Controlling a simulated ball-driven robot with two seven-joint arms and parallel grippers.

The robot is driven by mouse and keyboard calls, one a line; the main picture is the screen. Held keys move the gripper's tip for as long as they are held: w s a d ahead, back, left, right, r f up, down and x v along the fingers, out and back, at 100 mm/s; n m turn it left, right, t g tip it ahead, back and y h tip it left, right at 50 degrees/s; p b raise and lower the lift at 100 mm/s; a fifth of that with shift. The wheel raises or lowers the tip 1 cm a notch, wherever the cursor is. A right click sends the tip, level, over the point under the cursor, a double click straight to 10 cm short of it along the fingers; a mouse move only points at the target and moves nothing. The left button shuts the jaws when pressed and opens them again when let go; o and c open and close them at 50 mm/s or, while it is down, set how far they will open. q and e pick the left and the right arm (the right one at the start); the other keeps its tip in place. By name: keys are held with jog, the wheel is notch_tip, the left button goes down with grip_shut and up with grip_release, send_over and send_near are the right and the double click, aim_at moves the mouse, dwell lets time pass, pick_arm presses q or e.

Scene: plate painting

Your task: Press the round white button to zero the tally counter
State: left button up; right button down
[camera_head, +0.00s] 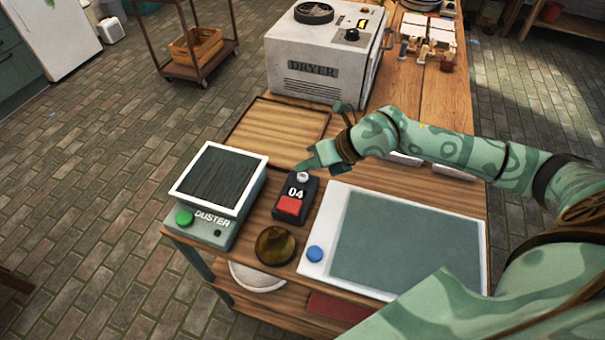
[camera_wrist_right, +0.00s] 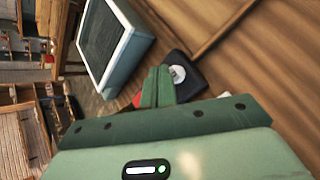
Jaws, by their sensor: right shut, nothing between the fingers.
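The tally counter (camera_head: 296,208) is a small dark box on the wooden table, with a display reading 04 and a red button on its near part. The round white button (camera_head: 302,177) is at its far end. My right gripper (camera_head: 303,168) is shut and empty, with its fingertips just by the white button; I cannot tell if they touch it. In the right wrist view the shut fingers (camera_wrist_right: 158,84) are in front of the counter (camera_wrist_right: 190,82), beside the white button (camera_wrist_right: 178,74), and hide the red part mostly. My left gripper is not in view.
The duster (camera_head: 195,232) with a green button stands left of the counter. A white-framed panel (camera_head: 312,268) with a blue button lies to the right. A round brown dish (camera_head: 275,246) is in front. A wooden board (camera_head: 260,135) and the dryer (camera_head: 310,70) are behind.

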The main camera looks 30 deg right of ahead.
aim_at(307, 177)
jog(key=shift+f, duration=0.1)
jog(key=shift+f, duration=0.35)
jog(key=shift+f, duration=0.45)
dwell(0.6)
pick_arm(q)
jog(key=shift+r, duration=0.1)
pick_arm(e)
jog(key=shift+r, duration=0.2)
pick_arm(q)
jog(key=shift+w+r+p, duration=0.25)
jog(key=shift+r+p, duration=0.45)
jog(key=shift+p, duration=0.15)
pick_arm(e)
jog(key=shift+r, duration=0.75)
